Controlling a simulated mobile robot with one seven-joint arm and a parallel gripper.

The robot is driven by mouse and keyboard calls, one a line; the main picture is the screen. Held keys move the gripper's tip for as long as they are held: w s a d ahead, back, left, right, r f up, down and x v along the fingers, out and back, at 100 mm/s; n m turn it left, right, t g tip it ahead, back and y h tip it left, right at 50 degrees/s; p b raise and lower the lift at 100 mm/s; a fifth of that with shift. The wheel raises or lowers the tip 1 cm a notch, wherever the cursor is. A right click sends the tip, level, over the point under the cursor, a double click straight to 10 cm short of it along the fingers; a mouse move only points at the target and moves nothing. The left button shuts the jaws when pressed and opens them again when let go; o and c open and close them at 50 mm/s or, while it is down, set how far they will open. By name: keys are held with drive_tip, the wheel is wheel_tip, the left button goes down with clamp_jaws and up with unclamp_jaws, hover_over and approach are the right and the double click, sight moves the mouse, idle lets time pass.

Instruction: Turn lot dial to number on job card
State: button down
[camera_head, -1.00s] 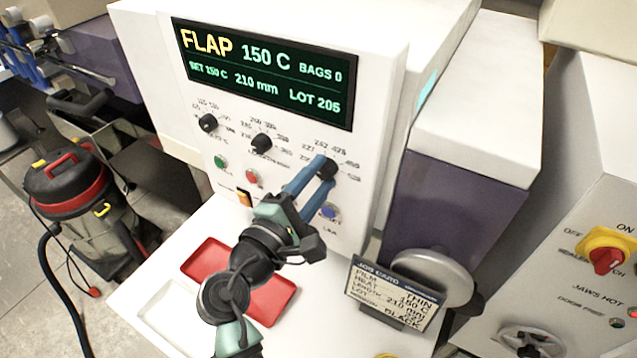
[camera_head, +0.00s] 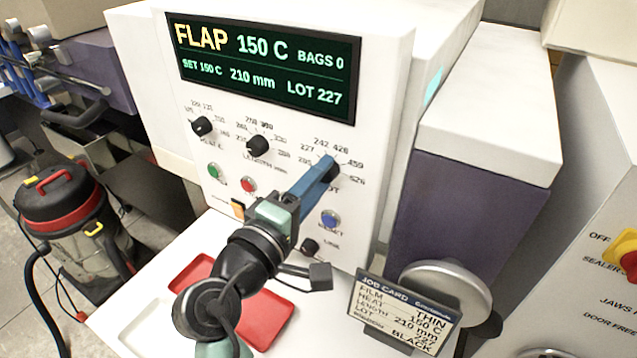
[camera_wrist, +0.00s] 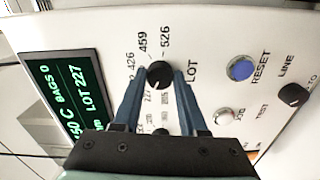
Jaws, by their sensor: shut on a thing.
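The black lot dial (camera_wrist: 159,75) is on the white panel (camera_wrist: 215,40), with numbers including 227, 426, 459 and 526 around it. My gripper (camera_head: 325,172) is shut on the lot dial, one blue finger on each side of it in the wrist view (camera_wrist: 160,78). The display (camera_head: 262,68) reads LOT 227, 150 C, 210 mm, BAGS 0 and FLAP. The job card (camera_head: 402,312) stands at the lower right and lists THIN, 150 C, 210 mm, 227 and BLACK.
The heat dial (camera_head: 202,126) and length dial (camera_head: 257,145) are to the left on the panel. A blue reset button (camera_head: 330,219) and a small black line knob (camera_head: 310,247) sit below the lot dial. A red tray (camera_head: 262,318) lies on the white shelf below.

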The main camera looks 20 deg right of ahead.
idle(0.3)
drive_tip(key=shift+c, duration=2.2)
unclamp_jaws()
drive_tip(key=shift+a, duration=0.1)
drive_tip(key=b+v, duration=0.3)
drive_tip(key=v, duration=1)
